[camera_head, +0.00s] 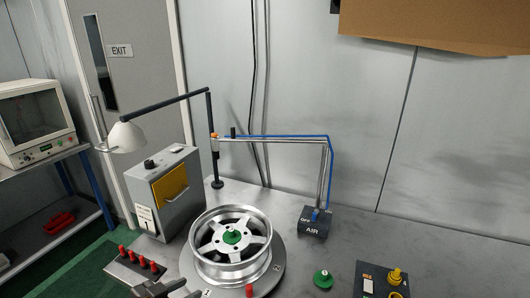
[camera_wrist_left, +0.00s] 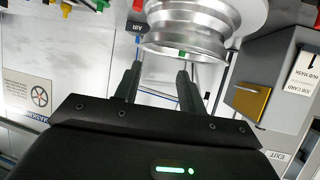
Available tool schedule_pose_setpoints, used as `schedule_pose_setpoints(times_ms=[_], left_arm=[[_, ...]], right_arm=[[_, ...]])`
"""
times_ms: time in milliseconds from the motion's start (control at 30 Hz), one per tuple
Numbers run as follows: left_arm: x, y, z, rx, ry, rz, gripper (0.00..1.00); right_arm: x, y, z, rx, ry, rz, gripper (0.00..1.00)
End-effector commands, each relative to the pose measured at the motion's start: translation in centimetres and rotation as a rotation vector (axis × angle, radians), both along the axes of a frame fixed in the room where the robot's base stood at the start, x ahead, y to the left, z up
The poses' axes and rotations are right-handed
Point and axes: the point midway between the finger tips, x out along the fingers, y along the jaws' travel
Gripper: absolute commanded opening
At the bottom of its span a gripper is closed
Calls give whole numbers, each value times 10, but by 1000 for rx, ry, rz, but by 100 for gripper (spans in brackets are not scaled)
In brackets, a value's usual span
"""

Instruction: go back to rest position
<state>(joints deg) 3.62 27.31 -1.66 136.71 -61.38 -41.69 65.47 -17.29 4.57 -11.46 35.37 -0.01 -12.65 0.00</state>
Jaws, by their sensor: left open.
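My left gripper (camera_head: 165,289) shows at the bottom edge of the head view, just in front of the turntable. In the left wrist view its two dark fingers (camera_wrist_left: 155,85) are apart with nothing between them. A silver wheel (camera_head: 230,247) lies flat on a round grey turntable (camera_head: 272,285), with a green hub piece (camera_head: 232,237) at its centre. The wheel (camera_wrist_left: 200,25) also shows beyond the fingers in the left wrist view. My right gripper is not in view.
A grey box with a yellow panel (camera_head: 170,186) and a lamp (camera_head: 127,136) stand behind left. Red pegs (camera_head: 140,261) sit left of the turntable. A red peg (camera_head: 249,291), an AIR box (camera_head: 315,222), a green knob (camera_head: 323,279) and a dark control box (camera_head: 383,281) are also near.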

Motion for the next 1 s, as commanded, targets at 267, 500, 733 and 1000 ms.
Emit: schedule_pose_setpoints(times_ms=[267, 500, 733, 1000], left_arm=[[-8, 2, -17, 31, -1, 105, 40], [-32, 20, -50, 106, 74, 256, 40], [-89, 44, -100, 223, 291, 397, 40], [-181, 56, -150, 320, 625, 438, 40]], right_arm=[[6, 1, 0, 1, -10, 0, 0], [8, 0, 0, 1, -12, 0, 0], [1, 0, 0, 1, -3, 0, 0], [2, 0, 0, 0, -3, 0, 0]])
